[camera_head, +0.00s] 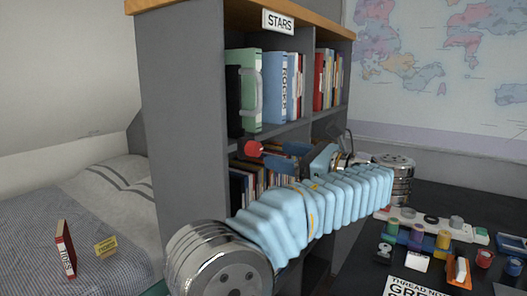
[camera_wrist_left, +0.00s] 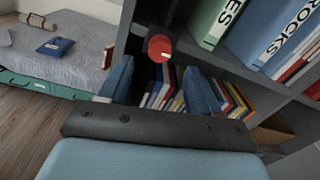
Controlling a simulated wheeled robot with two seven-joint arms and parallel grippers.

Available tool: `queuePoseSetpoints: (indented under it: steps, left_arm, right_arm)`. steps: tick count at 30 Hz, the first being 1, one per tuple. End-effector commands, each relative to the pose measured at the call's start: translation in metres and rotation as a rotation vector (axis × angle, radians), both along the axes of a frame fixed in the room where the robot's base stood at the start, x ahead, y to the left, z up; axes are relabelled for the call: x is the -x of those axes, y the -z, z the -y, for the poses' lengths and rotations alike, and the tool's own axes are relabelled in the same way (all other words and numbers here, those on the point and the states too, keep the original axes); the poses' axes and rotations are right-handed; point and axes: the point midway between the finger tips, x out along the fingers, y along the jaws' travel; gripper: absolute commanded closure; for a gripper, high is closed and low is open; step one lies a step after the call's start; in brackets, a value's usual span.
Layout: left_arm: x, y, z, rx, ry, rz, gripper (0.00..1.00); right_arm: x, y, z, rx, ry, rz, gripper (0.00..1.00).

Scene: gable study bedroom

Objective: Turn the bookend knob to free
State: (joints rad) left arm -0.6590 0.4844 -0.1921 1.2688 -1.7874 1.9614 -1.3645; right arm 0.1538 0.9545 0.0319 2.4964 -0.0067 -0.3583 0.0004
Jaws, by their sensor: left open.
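A round red knob (camera_head: 254,148) sits at the shelf level below the green and blue binders. In the left wrist view the knob (camera_wrist_left: 160,48) shows ahead of the fingers, between them from side to side and a little above. My left gripper (camera_head: 277,155) is open and empty, its blue fingers near the knob. In the left wrist view the gripper (camera_wrist_left: 158,82) spreads its fingers on either side of the lower books. I cannot tell whether a finger touches the knob. A dark upright panel (camera_head: 234,100) stands left of the green binder (camera_head: 250,90). My right gripper is not in view.
The grey bookcase (camera_head: 180,130) carries a STARS sign (camera_head: 278,22) and several books. A bed (camera_head: 100,205) with a red book (camera_head: 65,250) lies left. A dark desk (camera_head: 445,190) with several small items stands right.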

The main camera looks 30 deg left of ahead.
Motion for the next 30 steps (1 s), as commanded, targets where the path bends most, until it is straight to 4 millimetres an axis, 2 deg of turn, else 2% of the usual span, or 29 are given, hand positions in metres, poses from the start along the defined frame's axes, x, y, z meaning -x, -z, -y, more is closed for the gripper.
queuePoseSetpoints:
  steps: [3, 9, 13, 21, 30]
  left_arm:
    - [-0.002, 0.0, -0.027, 0.001, -0.003, -0.001, 0.38]
    - [-0.006, 0.0, -0.053, 0.001, 0.0, -0.001, 0.38]
    - [-0.007, 0.0, -0.06, 0.0, 0.001, -0.001, 0.38]
    - [-0.007, 0.0, -0.061, 0.0, 0.002, -0.001, 0.39]
    - [-0.007, 0.0, -0.06, 0.001, 0.001, -0.001, 0.85]
  right_arm:
    - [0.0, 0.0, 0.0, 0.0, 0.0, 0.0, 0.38]
    - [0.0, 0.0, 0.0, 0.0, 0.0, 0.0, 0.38]
    - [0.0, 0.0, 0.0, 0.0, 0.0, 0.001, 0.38]
    - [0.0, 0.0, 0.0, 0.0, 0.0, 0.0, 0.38]
    - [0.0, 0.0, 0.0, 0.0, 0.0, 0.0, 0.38]
